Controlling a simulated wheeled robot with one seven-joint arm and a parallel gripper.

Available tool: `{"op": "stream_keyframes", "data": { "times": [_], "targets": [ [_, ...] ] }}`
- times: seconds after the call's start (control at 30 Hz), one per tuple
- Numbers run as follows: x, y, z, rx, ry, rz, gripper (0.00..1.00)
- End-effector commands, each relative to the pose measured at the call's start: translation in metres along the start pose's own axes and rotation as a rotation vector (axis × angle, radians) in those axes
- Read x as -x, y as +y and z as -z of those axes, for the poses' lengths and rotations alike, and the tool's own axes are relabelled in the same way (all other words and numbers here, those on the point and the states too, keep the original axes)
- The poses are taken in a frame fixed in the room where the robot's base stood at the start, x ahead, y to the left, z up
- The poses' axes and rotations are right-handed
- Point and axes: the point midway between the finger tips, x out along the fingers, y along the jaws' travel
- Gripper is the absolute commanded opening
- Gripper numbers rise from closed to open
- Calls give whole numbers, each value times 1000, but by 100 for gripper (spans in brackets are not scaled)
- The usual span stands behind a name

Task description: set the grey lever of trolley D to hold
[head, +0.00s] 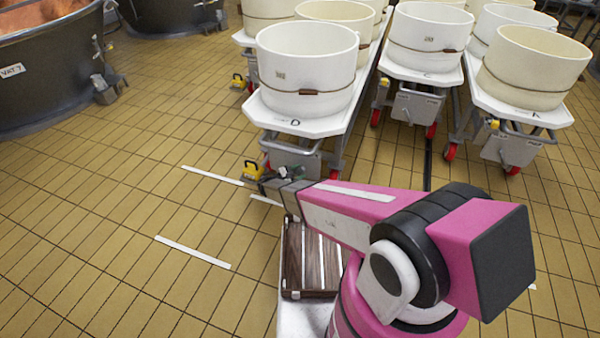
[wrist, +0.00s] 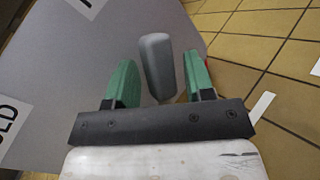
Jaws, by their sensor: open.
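Trolley D (head: 263,116) stands ahead of me in the head view, a white-topped cart marked D with a cream tub on it. In the wrist view the grey lever (wrist: 157,58) is a rounded grey handle between the two green fingers of my gripper (wrist: 161,75). The fingers are open, one on each side of the lever, with a gap showing on both sides. A grey panel (wrist: 75,60) lies to the left, with a white label (wrist: 10,122) partly cut off, reading "OLD". In the head view my gripper (head: 270,180) is low at the trolley's front; the lever cannot be made out there.
Other trolleys with cream tubs (head: 533,65) crowd the right and back. A dark vat (head: 50,75) stands at the left. The tiled floor (head: 120,200) at left is clear, with white strips.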

Motion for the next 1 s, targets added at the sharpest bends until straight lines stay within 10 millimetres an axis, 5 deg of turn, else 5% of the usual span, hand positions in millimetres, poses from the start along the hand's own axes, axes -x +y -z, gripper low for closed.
{"op": "stream_keyframes", "data": {
  "times": [0.43, 0.6, 1.0],
  "targets": [
    [-9, 0, 0, 0, 1, -1, 48],
    [-9, 0, 0, 0, 1, -1, 0],
    [-10, 16, 7, 42, -30, -16, 0]
  ]
}}
